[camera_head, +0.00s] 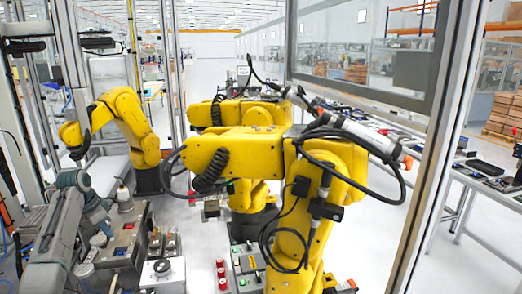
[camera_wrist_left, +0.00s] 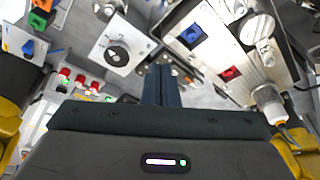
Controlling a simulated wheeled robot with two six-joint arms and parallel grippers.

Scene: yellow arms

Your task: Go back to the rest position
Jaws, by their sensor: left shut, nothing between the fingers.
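In the left wrist view my left gripper (camera_wrist_left: 162,85) is shut. Its two dark fingers lie side by side with nothing between them. It is above an area of control boxes and looks clear of them. A white box with a black knob (camera_wrist_left: 112,42) is just to the left of the fingertips in that view. A light panel with blue and red parts (camera_wrist_left: 213,60) is to the right. In the head view I cannot make out either gripper clearly. My right gripper is not in view.
Yellow industrial arms (camera_head: 262,155) with black cables fill the middle of the head view. Red buttons (camera_head: 221,273) are low in front. A long table (camera_head: 468,178) runs along the right.

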